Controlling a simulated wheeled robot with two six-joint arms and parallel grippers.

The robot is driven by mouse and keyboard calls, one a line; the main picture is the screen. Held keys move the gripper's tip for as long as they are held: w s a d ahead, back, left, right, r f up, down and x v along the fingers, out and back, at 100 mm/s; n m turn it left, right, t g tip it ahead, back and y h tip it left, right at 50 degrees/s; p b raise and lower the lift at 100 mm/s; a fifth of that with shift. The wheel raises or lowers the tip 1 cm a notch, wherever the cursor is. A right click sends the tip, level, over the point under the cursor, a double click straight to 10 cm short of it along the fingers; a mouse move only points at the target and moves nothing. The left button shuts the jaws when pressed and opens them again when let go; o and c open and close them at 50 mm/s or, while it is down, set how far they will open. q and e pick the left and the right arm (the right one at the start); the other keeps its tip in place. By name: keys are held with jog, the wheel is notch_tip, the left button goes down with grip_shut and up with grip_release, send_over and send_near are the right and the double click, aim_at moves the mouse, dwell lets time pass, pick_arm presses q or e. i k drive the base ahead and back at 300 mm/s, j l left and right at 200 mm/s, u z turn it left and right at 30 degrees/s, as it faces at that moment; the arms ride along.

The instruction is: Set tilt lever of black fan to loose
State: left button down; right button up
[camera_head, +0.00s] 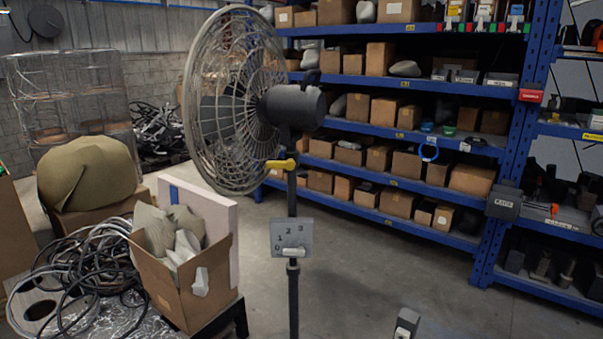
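The black fan (293,105) stands on a thin black pole, with its round wire cage facing left. The yellow tilt lever (281,164) sticks out to the left at the joint below the motor housing. It looks close to level, its outer end slightly lower; I cannot tell from this whether it is tight or loose. A grey speed panel (291,238) marked 0 to 3 sits lower on the pole, with a pale knob near 0.
A cardboard box (185,285) and coiled black cables (75,275) lie on a table at the left. Blue shelves (385,205) with boxes stand behind the fan. A small grey and black object (406,323), unclear, shows at the bottom edge. Floor right of the pole is clear.

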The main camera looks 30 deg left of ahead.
aim_at(289, 165)
jog(key=i+j, duration=0.35)
jog(key=i, duration=0.15)
jog(key=i+j, duration=0.35)
jog(key=i, duration=0.2)
